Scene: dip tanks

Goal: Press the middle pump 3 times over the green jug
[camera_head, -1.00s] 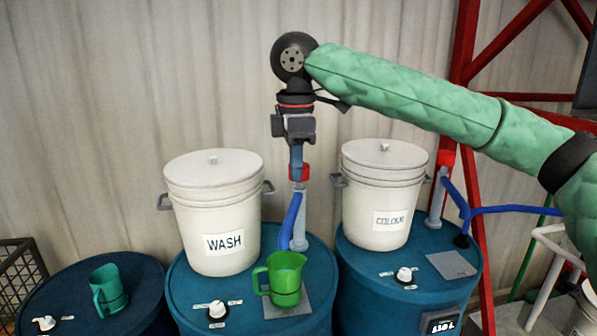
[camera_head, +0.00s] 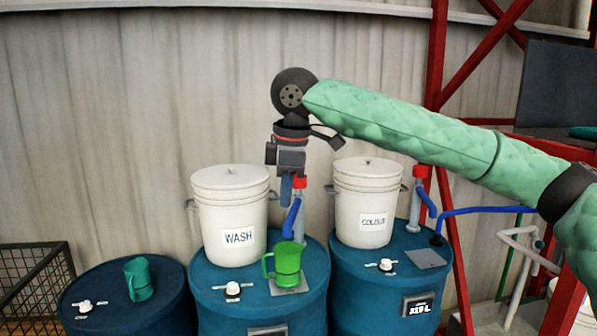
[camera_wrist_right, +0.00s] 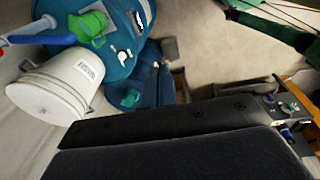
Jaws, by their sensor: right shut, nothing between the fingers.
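The middle pump (camera_head: 300,184) has a red head and a blue hose, and stands at the back of the middle blue drum. The green jug (camera_head: 287,264) stands upright on a grey plate at the front of that drum; it also shows in the right wrist view (camera_wrist_right: 88,27). My right gripper (camera_head: 286,203) is shut and empty, pointing down close to the left of the pump head and partly in front of it. I cannot tell whether it touches the pump. The pump's red head shows at the left edge of the wrist view (camera_wrist_right: 3,41). My left gripper is out of view.
The white WASH bucket (camera_head: 230,225) stands left of the pump and the COLOUR bucket (camera_head: 362,215) right of it. A teal jug (camera_head: 138,280) is on the left drum. Another red-headed pump (camera_head: 418,180) is on the right drum. A wire crate (camera_head: 35,285) is at far left.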

